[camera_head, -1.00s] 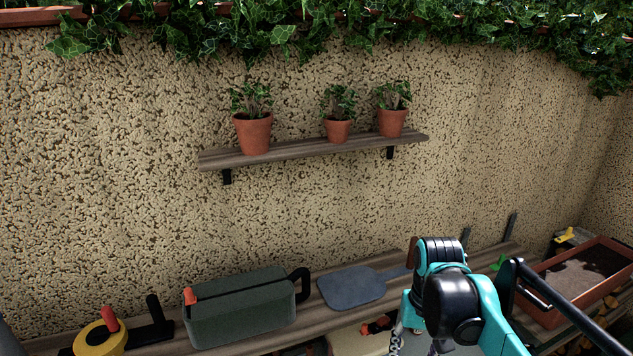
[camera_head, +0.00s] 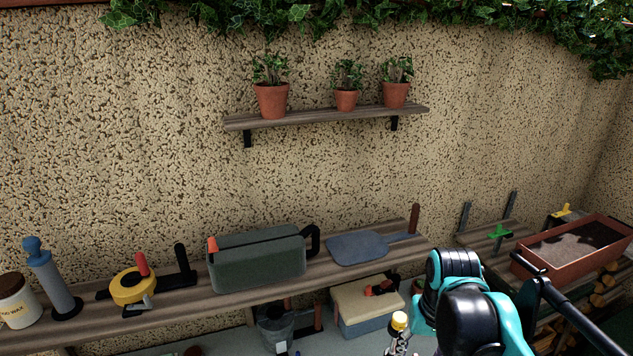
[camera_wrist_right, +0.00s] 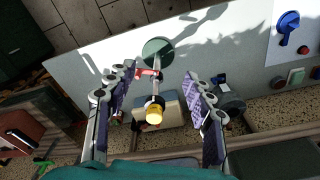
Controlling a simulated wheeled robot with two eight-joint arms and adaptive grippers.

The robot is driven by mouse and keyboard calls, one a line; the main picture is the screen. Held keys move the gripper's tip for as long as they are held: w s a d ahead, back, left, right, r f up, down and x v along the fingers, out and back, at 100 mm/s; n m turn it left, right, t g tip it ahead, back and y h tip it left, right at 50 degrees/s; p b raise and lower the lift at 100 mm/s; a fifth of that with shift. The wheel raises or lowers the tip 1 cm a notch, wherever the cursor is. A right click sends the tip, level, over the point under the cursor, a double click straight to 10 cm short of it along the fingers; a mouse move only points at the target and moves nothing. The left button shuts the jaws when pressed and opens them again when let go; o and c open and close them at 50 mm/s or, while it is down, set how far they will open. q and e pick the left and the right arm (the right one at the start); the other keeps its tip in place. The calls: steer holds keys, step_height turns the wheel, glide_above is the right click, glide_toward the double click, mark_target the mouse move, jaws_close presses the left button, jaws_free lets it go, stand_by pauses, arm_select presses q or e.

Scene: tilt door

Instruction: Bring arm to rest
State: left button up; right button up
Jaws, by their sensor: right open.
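My right arm (camera_head: 465,310) is teal and black and comes in at the lower right of the head view, in front of the workbench. My right gripper (camera_wrist_right: 159,71) is open in the right wrist view, its two purple-padded fingers apart. A thin post with a yellow knob (camera_wrist_right: 154,112) shows between the fingers, without visible contact; its depth is hard to judge. The yellow knob (camera_head: 399,321) also shows beside my arm in the head view. Most of my right gripper is hidden there. My left gripper is in neither view.
The wooden bench (camera_head: 200,295) holds a green toolbox (camera_head: 257,260), yellow tape (camera_head: 131,287) and a grey paddle (camera_head: 358,248). A planter (camera_head: 570,248) stands right. Beneath is a cream-and-blue box (camera_head: 368,308). A wall shelf (camera_head: 325,118) holds three potted plants. A grey panel (camera_wrist_right: 235,50) fills much of the wrist view.

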steer(key=s+a+f+n+t+b, duration=0.1)
steer(key=s+f+t+b, duration=0.2)
steer(key=f+b, duration=0.5)
steer(key=s+a+f+t+b, duration=0.2)
steer(key=f+b, duration=0.5)
steer(key=f, duration=0.6)
steer(key=shift+s+f+n+t+b, duration=0.4)
steer(key=shift+s+t, duration=0.1)
steer(key=shift+s, duration=0.55)
